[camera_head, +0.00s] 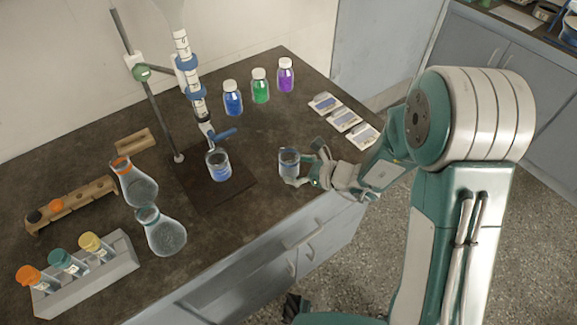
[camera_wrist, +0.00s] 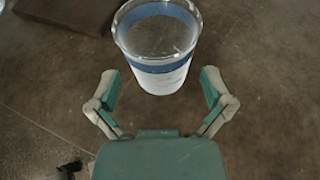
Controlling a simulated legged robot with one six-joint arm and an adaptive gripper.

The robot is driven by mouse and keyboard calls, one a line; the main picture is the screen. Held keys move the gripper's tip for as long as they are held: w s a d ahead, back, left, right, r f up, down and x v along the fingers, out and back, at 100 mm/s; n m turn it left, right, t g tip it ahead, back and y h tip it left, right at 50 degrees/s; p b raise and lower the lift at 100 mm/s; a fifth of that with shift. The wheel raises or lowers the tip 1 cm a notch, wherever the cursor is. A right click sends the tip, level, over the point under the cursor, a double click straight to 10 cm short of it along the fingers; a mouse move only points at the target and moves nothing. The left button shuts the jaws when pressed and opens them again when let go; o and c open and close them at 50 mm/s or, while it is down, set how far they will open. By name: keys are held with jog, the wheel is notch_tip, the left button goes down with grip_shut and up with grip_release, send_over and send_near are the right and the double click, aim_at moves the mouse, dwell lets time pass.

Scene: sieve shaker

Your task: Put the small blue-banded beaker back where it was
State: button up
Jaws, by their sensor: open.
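A small clear beaker (camera_head: 288,160) with a blue band stands upright near the table's front edge. In the wrist view this beaker (camera_wrist: 157,50) is just ahead of the fingertips, roughly centred, with a gap on each side. My gripper (camera_head: 306,167) is open and reaches in from the right, low beside it. In the wrist view my gripper (camera_wrist: 159,80) has both fingers spread and holds nothing. Another beaker (camera_head: 218,166) with blue showing stands on the dark stand base (camera_head: 238,188), below the burette (camera_head: 190,75).
Two flasks (camera_head: 167,236) (camera_head: 135,185) stand left of the stand base. A vial rack (camera_head: 90,275) and a wooden rack (camera_head: 75,205) are farther left. Blue, green and purple bottles (camera_head: 260,87) and flat slide packs (camera_head: 343,120) are behind. Bare tabletop lies between the beakers and bottles.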

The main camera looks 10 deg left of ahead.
jog(key=v, duration=0.9)
jog(key=shift+d+r, duration=0.1)
jog(key=shift+d, duration=0.1)
jog(key=s+d+r+n+g+h, duration=0.3)
jog(key=s+r+n, duration=0.6)
jog(key=n, duration=0.2)
jog(key=s+d+r+n+t+h, duration=0.2)
jog(key=s+d+r+n+h, duration=0.1)
jog(key=d, duration=0.4)
jog(key=s+d+r+n+t+h, duration=0.2)
jog(key=s+d+r+n+h, duration=0.2)
jog(key=d+r+n+h, duration=0.1)
jog(key=d+n+h, duration=0.1)
jog(key=d+n, duration=0.1)
jog(key=shift+s+r+n+h, duration=0.3)
jog(key=shift+r+h, duration=0.1)
jog(key=shift+d, duration=0.1)
